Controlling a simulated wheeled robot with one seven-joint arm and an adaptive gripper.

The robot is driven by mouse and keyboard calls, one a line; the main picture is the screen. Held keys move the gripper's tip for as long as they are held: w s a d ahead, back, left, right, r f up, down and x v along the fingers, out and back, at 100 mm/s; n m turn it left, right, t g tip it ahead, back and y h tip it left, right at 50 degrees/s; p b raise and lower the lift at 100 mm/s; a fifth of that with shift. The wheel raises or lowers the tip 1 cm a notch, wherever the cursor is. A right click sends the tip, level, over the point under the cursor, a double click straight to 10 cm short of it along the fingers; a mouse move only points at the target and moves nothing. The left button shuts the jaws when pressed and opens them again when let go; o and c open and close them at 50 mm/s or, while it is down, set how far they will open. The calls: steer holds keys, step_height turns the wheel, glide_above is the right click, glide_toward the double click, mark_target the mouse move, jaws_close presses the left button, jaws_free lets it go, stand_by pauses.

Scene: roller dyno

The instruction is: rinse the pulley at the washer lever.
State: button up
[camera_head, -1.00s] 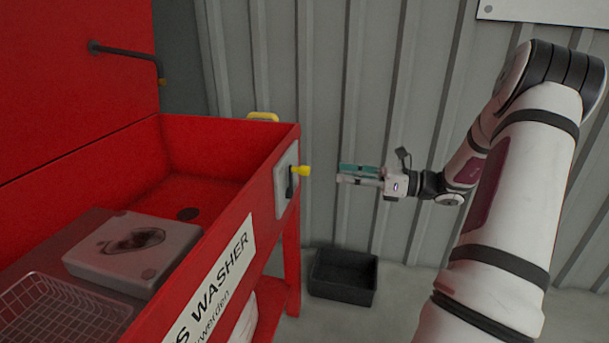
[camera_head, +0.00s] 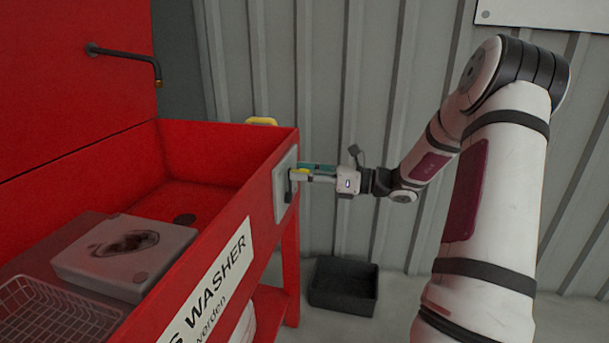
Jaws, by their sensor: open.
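The red parts washer (camera_head: 281,137) fills the left side of the head view. A curved dark spout (camera_head: 135,55) hangs from the back panel over the basin. A grey block (camera_head: 107,280) with a dark, stained oval on top lies in the basin. I cannot make out a pulley.
A wire basket (camera_head: 62,315) sits at the front left of the basin. A black bin (camera_head: 344,286) stands on the floor right of the washer. A corrugated grey wall (camera_head: 345,75) closes off the back. Open floor shows around the bin.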

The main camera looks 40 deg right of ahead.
jaws_close()
steer(key=shift+r+p, duration=0.1)
steer(key=shift+p, duration=0.2)
steer(key=shift+w+d+r+m+p, duration=0.15)
steer(key=shift+m+p, duration=0.25)
steer(key=shift+p, duration=0.55)
steer(key=m+p, duration=0.1)
steer(key=p, duration=0.2)
steer(key=shift+w+d, duration=0.15)
steer(key=shift+d, duration=0.2)
steer(key=m+p, duration=0.1)
steer(key=p, duration=0.2)
steer(key=shift+w+d+f+m, duration=0.3)
steer(key=shift+w+d+f, duration=0.05)
steer(key=shift+d+f, duration=0.05)
jaws_free()
